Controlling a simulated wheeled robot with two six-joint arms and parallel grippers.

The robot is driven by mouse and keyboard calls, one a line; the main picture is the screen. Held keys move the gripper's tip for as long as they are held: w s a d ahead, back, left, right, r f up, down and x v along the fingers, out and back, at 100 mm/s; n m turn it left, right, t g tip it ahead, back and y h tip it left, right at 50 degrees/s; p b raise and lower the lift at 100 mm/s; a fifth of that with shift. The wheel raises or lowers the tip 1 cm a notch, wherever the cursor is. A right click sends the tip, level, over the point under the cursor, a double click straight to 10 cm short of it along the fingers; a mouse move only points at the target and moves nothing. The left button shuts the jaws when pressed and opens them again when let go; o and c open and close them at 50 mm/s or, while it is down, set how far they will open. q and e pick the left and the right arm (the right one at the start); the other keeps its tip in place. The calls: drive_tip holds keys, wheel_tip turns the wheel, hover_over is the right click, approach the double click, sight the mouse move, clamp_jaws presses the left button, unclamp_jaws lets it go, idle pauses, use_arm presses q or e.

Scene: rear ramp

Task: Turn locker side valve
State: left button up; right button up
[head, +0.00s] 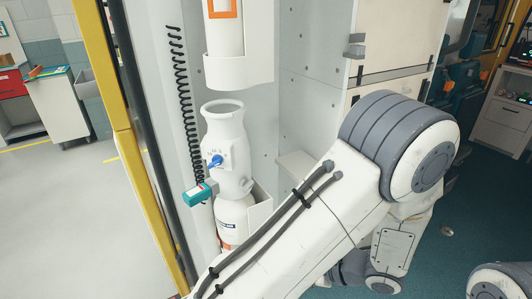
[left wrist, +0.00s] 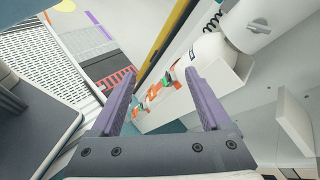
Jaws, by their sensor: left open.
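A white oxygen-type cylinder (head: 235,210) stands upright in an open locker in the head view. On its upper body is a small blue valve knob (head: 215,161). A teal block-like fitting (head: 200,193) sticks out on its left side. In the left wrist view my left gripper (left wrist: 161,75) is open, with two purple fingers and nothing held. A white cylinder with orange markings (left wrist: 154,97) and a small green part (left wrist: 168,80) shows beyond and between the fingertips, apart from them. My arm crosses the head view, but no gripper shows there.
A second white cylinder part (head: 225,55) with an orange-framed label hangs above. A black coiled cord (head: 181,80) runs beside it. The yellow locker edge (head: 112,90) stands at left. A small shelf (head: 297,167) juts out at right. The floor at left is clear.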

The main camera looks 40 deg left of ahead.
sight(251, 187)
use_arm(q)
drive_tip(key=w+a+r+m+t+y+p, duration=0.5)
drive_tip(key=w+r+p, duration=0.2)
drive_tip(key=p, duration=0.4)
drive_tip(key=shift+m+t, duration=0.3)
drive_tip(key=shift+t, duration=0.1)
drive_tip(key=x, duration=0.3)
drive_tip(key=p+x, duration=0.1)
drive_tip(key=x, duration=0.3)
drive_tip(key=p+x, duration=0.1)
drive_tip(key=x, duration=0.3)
drive_tip(key=shift+w+d+f, duration=0.1)
drive_tip(key=shift+w+f, duration=0.25)
drive_tip(key=shift+w, duration=0.05)
use_arm(e)
wheel_tip(251, 187, up, 16)
drive_tip(key=shift+d+r, duration=0.1)
